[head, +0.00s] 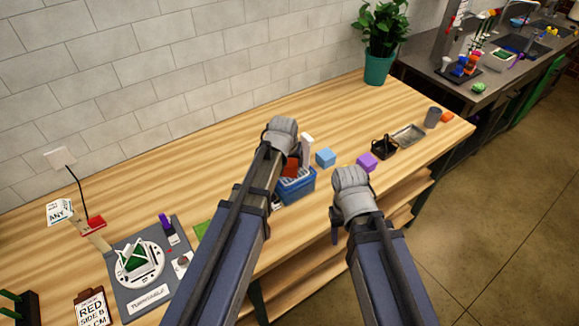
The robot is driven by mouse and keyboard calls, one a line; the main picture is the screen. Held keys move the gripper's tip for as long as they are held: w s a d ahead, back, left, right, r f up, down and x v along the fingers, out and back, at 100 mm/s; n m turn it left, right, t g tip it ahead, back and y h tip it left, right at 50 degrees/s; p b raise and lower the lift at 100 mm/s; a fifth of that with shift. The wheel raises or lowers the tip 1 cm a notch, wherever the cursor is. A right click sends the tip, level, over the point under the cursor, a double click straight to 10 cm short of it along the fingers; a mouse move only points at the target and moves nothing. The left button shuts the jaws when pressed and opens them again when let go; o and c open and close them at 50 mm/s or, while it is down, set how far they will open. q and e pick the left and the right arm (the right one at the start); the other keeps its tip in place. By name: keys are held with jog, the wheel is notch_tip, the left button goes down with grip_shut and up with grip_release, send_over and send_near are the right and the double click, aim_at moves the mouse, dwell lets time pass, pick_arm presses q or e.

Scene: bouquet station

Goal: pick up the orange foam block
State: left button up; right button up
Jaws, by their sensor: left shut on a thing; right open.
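An orange-red block (290,167), which looks like the orange foam block, shows just right of my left forearm, at the blue basket (297,185). My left gripper (299,160) is at this block and shut on it; my arm hides most of the fingers and part of the block. I cannot tell whether the block is inside the basket or above it. My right gripper (335,228) is open and empty by the table's front edge, mostly hidden under its wrist.
A light blue block (325,157) and a purple block (367,162) lie right of the basket. Further right are a black caddy (384,147), a metal tray (408,134), a grey cup (433,117) and a small orange item (447,117). A turntable board (150,304) lies at left. The table's back middle is clear.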

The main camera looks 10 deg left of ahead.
aim_at(290, 161)
pick_arm(q)
grip_shut()
jog(key=shift+r, duration=0.15)
notch_tip(290, 161, up, 18)
jog(key=p, duration=1.8)
jog(key=shift+f, duration=0.2)
